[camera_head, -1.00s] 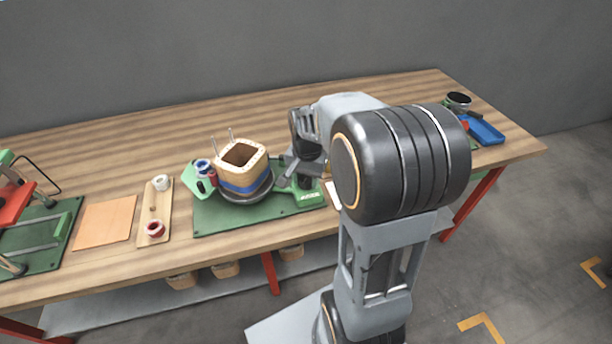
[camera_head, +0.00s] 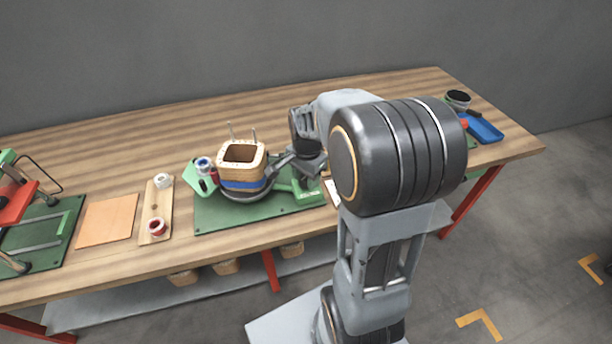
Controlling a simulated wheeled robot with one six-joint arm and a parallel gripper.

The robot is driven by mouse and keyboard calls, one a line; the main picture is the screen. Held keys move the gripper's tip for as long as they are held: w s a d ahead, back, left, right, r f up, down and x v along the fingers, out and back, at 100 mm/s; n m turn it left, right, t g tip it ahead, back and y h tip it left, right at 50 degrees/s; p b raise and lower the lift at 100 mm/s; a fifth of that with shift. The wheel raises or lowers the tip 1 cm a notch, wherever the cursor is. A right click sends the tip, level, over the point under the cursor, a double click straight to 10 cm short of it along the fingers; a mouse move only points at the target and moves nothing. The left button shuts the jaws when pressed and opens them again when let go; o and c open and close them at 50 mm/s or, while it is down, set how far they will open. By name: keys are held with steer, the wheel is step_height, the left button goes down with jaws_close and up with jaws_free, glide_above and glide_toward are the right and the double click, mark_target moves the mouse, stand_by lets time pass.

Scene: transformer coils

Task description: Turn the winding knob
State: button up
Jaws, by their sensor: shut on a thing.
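The winding station has a square wooden coil former (camera_head: 242,160) with a blue band, on a dark round turntable (camera_head: 262,193). It stands on a green base plate (camera_head: 225,224). My gripper (camera_head: 284,160) is at the right side of the coil former, close to the turntable's edge, and appears shut on the winding knob. The knob itself is hidden by the fingers, and my arm covers the right part of the station.
Spools on a green holder (camera_head: 200,178) stand left of the former. A wooden strip (camera_head: 147,232) with white and red rolls, an orange-tan sheet (camera_head: 107,220) and a red-and-green fixture (camera_head: 18,205) lie further left. A blue tray (camera_head: 484,130) is far right. The table's back is clear.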

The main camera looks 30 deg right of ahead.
stand_by(1.2)
stand_by(0.4)
steer(key=o, duration=0.9)
steer(key=shift+r, duration=0.1)
step_height(320, 180, up, 14)
steer(key=shift+f+p, duration=0.15)
steer(key=shift+p, duration=0.6)
steer(key=s+a+n+t+p, duration=0.1)
steer(key=s+a+n, duration=0.2)
steer(key=n, duration=0.1)
steer(key=s+a+f+n+t+p, duration=0.1)
steer(key=s+a+n+p, duration=0.1)
steer(key=s+a+n, duration=0.1)
steer(key=s+a+n+t+p, duration=0.1)
steer(key=s+a+n, duration=0.1)
steer(key=s+n, duration=0.2)
steer(key=shift+s+a+f+n+t, duration=0.1)
steer(key=shift+a+n+t, duration=0.1)
steer(key=shift+n, duration=0.65)
steer(key=shift+s+a+f+n+t, duration=0.1)
steer(key=shift+a+n, duration=0.1)
steer(key=shift+n, duration=0.65)
